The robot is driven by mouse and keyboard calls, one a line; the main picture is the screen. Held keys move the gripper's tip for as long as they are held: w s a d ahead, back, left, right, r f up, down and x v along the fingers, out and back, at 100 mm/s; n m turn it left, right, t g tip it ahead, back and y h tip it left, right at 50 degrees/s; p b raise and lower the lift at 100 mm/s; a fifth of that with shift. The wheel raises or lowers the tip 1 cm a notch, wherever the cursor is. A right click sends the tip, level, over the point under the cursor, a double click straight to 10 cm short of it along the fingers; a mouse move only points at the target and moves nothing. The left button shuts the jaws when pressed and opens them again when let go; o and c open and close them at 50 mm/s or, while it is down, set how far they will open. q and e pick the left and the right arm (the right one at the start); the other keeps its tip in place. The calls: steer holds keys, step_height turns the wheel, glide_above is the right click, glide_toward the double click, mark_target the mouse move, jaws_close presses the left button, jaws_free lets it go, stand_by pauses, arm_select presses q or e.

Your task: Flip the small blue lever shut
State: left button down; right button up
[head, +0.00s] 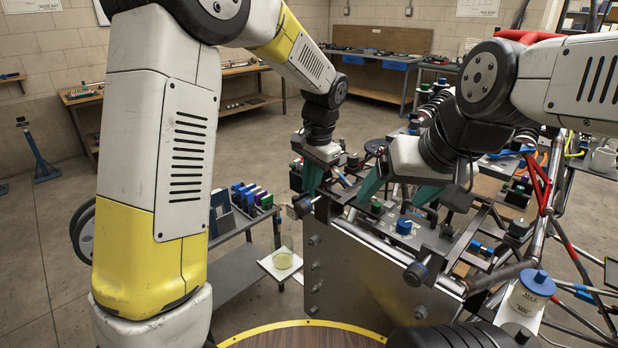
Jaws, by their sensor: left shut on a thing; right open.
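The metal chassis (365,275) stands in front of me, with a flat bolted side plate and tubes. My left gripper (311,188) has teal fingers and points down at the chassis's far left corner. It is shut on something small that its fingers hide. My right gripper (393,200) is open, its teal fingers spread above the chassis's middle. A round blue knob (404,225) sits on top of the chassis, just below the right gripper. Small blue cylindrical parts (475,246) lie to its right. I cannot tell which blue part is the small lever.
A grey side table (236,272) holds several coloured blocks. A beaker (283,258) stands on a white sheet beside the chassis. A white jar with a blue cap (525,298) is at front right. Red and black tubes (570,240) crowd the right side.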

arm_select(q)
steer(key=c, duration=1.5)
jaws_free()
